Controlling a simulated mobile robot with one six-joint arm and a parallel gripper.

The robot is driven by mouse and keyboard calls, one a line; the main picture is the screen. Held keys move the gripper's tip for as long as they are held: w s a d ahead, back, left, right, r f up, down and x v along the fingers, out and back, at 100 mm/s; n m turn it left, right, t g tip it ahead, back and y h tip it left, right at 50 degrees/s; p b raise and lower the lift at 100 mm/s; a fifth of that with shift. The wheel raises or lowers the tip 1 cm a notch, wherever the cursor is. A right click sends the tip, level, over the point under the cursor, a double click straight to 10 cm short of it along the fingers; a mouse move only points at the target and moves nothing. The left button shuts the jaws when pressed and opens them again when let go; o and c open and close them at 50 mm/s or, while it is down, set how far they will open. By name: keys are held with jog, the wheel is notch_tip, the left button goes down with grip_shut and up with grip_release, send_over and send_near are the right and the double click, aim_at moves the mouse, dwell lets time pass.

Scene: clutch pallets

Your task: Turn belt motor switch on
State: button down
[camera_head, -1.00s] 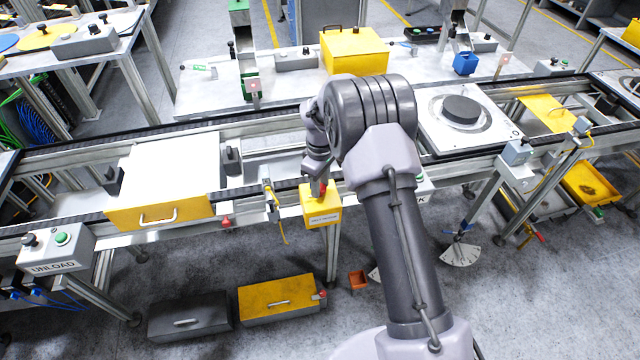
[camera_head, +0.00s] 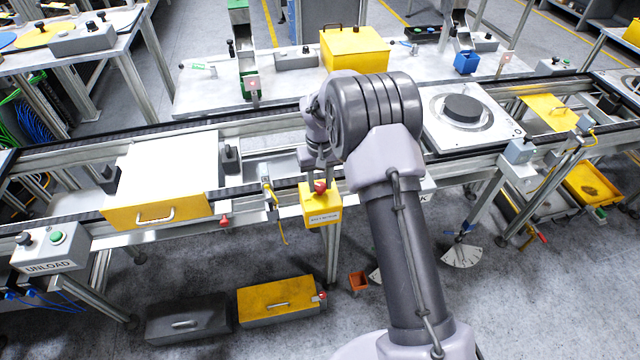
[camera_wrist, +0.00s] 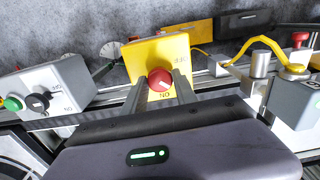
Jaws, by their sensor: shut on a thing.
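The belt motor switch is a yellow box (camera_head: 322,205) with a label on its front and a red rotary knob (camera_head: 320,187) on top. It is fixed at the front rail of the conveyor. In the wrist view the red knob (camera_wrist: 160,80) sits between my two fingers on the yellow box face (camera_wrist: 180,52). Printing that looks like an upside-down "ON" shows near it; a small pale mark is on the knob. My gripper (camera_wrist: 160,88) is shut on the red knob; the exact contact is partly hidden. My gripper also shows in the head view (camera_head: 318,178), pointing down.
A yellow-fronted white tray (camera_head: 165,170) stands on the conveyor to the left. The grey UNLOAD box (camera_head: 50,250) is at far left. In the wrist view, a grey button box (camera_wrist: 50,90) is left of the switch and a yellow cable (camera_wrist: 255,42) is right.

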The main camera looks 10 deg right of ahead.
aim_at(320, 186)
jog(key=m+b, duration=0.1)
jog(key=m, duration=0.3)
jog(key=shift+m, duration=0.3)
jog(key=m+b, duration=0.1)
jog(key=m, duration=0.3)
jog(key=shift+m, duration=0.3)
jog(key=c, duration=1)
grip_release()
jog(key=shift+o, duration=0.2)
notch_tip(320, 186, up, 18)
jog(key=p, duration=0.4)
jog(key=shift+f, duration=0.25)
